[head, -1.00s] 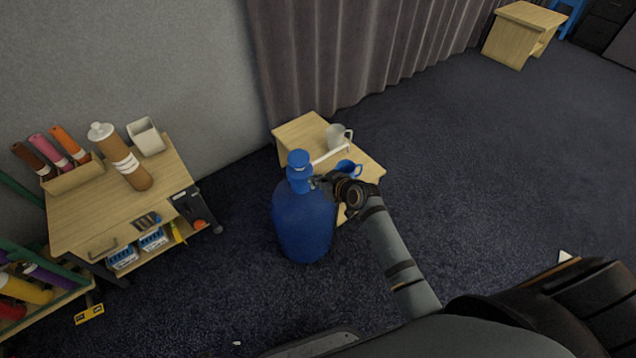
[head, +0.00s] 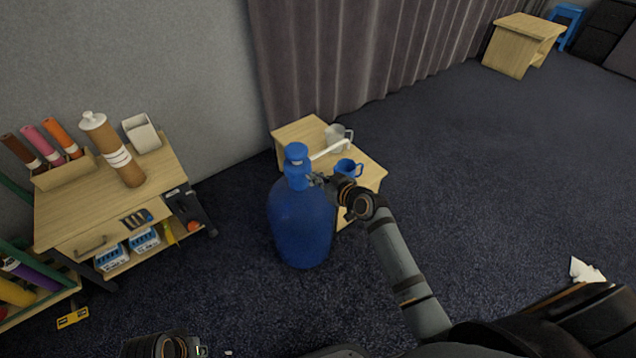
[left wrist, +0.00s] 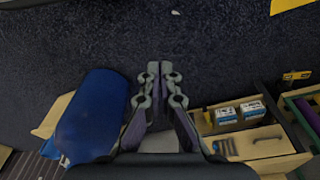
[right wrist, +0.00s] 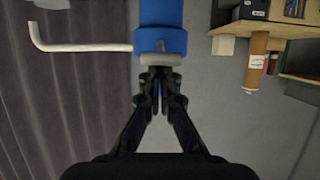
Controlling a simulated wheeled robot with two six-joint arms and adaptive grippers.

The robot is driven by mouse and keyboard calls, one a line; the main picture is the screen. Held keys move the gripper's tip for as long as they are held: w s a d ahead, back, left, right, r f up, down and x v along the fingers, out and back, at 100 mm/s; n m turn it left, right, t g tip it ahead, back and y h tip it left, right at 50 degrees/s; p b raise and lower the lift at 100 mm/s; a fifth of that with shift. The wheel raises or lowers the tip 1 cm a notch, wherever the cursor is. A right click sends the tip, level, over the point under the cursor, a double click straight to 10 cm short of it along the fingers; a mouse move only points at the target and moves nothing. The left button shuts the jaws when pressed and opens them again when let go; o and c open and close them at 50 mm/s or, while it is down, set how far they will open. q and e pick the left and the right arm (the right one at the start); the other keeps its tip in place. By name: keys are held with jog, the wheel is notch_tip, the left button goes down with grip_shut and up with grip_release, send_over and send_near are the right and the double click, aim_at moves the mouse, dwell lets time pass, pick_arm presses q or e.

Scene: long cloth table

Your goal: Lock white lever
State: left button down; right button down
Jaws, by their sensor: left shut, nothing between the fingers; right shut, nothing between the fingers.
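A large blue bottle (head: 302,225) stands on the floor, with a blue cap (head: 296,155) and a white bent tube (head: 328,149) sticking out to the right. The tube also shows in the right wrist view (right wrist: 85,47). A small off-white bar (right wrist: 160,60), apparently the lever, lies across the blue neck there. My right gripper (head: 316,180) is shut at the neck; its fingertips (right wrist: 160,76) are at the bar's lower edge, and I cannot tell whether they touch. My left gripper (head: 202,351) is shut and empty (left wrist: 159,68), low and away from the bottle (left wrist: 90,115).
A small wooden table (head: 300,133) with a clear mug (head: 336,134) and a blue mug (head: 347,168) stands behind the bottle. Open carpet lies between cart and bottle.

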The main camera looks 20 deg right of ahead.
pick_arm(q)
jog(key=f, duration=0.1)
jog(key=d+f+t+b, duration=0.1)
jog(key=f+b, duration=0.1)
jog(key=shift+w+d+f+t+h, duration=0.15)
jog(key=shift+w+f+t+h, duration=0.05)
jog(key=shift+w+t+h, duration=0.1)
pick_arm(e)
jog(key=shift+s+f+t, duration=0.15)
jog(key=shift+f+t, duration=0.05)
jog(key=shift+t, duration=0.2)
pick_arm(q)
jog(key=shift+r, duration=0.1)
pick_arm(e)
jog(key=shift+r, duration=0.1)
pick_arm(q)
jog(key=shift+r+p, duration=0.55)
jog(key=shift+r, duration=0.05)
pick_arm(e)
jog(key=shift+r, duration=0.7)
